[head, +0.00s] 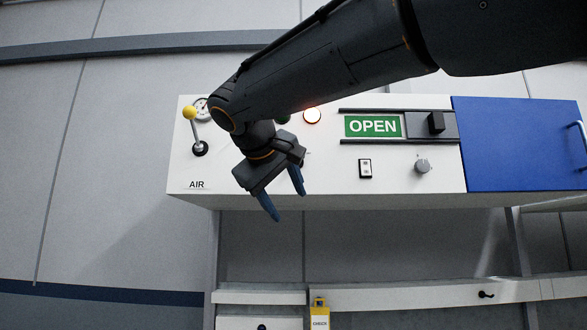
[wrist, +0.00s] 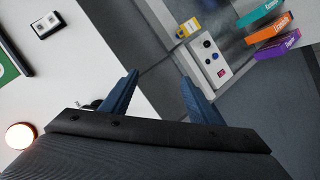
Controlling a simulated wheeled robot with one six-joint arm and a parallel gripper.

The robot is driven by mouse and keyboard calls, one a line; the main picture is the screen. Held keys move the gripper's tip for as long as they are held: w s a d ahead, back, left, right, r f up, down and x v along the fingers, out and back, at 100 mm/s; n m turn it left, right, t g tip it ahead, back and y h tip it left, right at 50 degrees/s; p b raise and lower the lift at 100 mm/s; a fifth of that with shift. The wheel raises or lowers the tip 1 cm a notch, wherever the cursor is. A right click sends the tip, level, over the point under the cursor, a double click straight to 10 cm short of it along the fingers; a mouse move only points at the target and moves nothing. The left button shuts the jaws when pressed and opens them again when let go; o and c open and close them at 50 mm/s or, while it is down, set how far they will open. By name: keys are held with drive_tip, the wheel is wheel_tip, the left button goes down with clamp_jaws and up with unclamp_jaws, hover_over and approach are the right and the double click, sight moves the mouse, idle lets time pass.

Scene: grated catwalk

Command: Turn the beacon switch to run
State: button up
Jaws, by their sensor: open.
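A white panel (head: 310,180) fills the middle of the head view. My gripper (head: 283,195) is in front of its lower left part, fingers pointing down, apart and empty. In the wrist view the blue fingers (wrist: 159,77) are spread over the panel's lower edge. A dark control (wrist: 91,105) with a small unreadable mark beside it is mostly hidden behind the left finger. Right of my gripper are a small rocker switch (head: 365,168) and a round grey knob (head: 423,166). I see no readable beacon or run label. A lamp (head: 312,115) glows reddish white.
A yellow-knobbed lever (head: 191,115) stands above the AIR label. A green OPEN sign (head: 373,126) with a black slider and a blue door (head: 520,145) are to the right. Below are a shelf, a yellow tag (head: 319,312), a small control box (wrist: 208,58) and colored boxes (wrist: 272,30).

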drive_tip(key=s+r+m+t, duration=0.15)
drive_tip(key=s+r, duration=0.25)
drive_tip(key=r, duration=0.8)
drive_tip(key=p+x, duration=0.3)
drive_tip(key=x, duration=0.4)
drive_tip(key=shift+w+r+h, duration=0.25)
drive_tip(key=shift+r+h, duration=0.05)
drive_tip(key=shift+r, duration=0.05)
drive_tip(key=shift+c, duration=0.5)
drive_tip(key=c, duration=1)
drive_tip(key=shift+o, duration=0.3)
